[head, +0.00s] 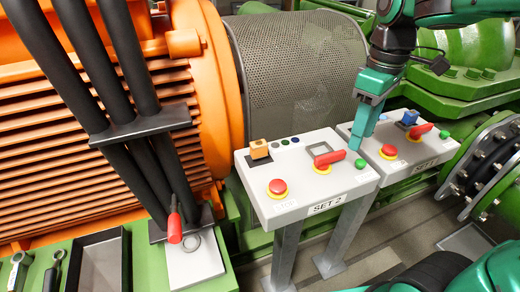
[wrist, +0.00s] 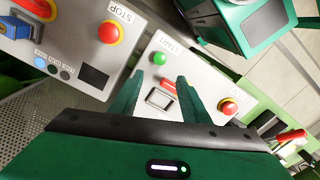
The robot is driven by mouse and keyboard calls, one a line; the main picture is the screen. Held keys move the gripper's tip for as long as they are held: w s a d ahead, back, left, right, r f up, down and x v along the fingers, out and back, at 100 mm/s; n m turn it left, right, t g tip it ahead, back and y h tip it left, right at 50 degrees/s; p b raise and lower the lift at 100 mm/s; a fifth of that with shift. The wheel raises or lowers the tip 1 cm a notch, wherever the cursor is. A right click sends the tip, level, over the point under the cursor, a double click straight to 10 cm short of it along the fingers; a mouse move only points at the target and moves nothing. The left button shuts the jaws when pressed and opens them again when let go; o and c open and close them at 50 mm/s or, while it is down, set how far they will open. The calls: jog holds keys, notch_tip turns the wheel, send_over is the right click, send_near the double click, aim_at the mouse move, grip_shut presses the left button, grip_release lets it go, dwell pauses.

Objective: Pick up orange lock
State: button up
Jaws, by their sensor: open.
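The orange lock (head: 259,149) is a small orange block at the back left of the SET 2 panel (head: 297,207) in the head view. I cannot make it out in the wrist view. My gripper (head: 361,143) points down near the right back edge of SET 2, well to the right of the lock. In the wrist view my gripper (wrist: 156,82) has its two green fingers apart with nothing held. Between and beyond them show a square frame (wrist: 158,99) and a red handle (wrist: 169,85).
The panel on the right (head: 410,155) carries a blue lock (head: 409,118), close to my gripper. SET 2 has a red button (head: 277,187) and a red handle (head: 329,158) standing up. An orange motor (head: 215,85) and a mesh guard (head: 298,75) stand behind.

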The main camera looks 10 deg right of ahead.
jog(key=w+a+r+n, duration=0.2)
jog(key=w+a+n, duration=0.3)
jog(key=a, duration=0.4)
jog(key=n, duration=0.8)
send_near(259, 142)
jog(key=shift+d+f, duration=0.1)
jog(key=shift+d, duration=0.05)
jog(key=shift+s+f, duration=0.1)
jog(key=shift+f, duration=0.2)
jog(key=f, duration=1)
jog(key=shift+a, duration=0.3)
jog(key=shift+c, duration=0.7)
grip_shut()
